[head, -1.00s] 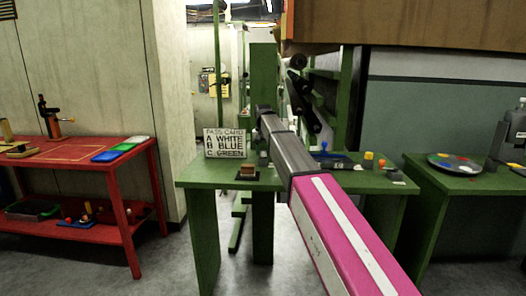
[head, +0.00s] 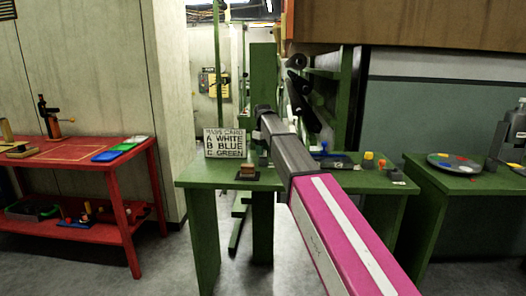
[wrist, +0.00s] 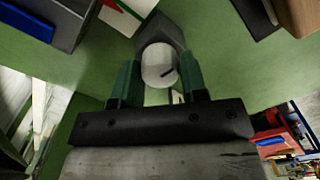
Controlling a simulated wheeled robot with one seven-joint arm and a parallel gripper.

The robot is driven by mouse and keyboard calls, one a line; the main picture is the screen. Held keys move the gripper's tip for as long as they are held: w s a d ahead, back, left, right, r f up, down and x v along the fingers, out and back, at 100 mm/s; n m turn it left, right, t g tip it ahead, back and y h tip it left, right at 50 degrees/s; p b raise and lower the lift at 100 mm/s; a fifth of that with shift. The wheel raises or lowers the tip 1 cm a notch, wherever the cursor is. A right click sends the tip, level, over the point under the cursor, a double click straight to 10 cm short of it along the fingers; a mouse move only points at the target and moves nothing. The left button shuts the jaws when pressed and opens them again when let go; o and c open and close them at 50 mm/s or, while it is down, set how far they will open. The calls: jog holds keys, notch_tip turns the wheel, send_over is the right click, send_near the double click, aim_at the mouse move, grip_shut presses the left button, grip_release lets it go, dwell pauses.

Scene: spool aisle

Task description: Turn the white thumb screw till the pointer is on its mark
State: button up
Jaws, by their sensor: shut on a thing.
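The white thumb screw (wrist: 158,62) shows in the wrist view as a round white knob with a short dark line on its face. A dark grey angular block (wrist: 166,30) sits right behind it. My gripper (wrist: 159,80) has its two green fingers on either side of the knob, shut on it. I cannot tell whether the dark line is the pointer, and I cannot make out its mark. In the head view my arm hides the screw.
A red bench (head: 75,155) stands at left. A round tray (head: 455,163) lies on another green table at right.

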jog(key=shift+n, duration=0.6)
jog(key=o, duration=0.9)
jog(key=shift+r, duration=0.1)
notch_tip(320, 180, up, 11)
jog(key=shift+f, duration=0.2)
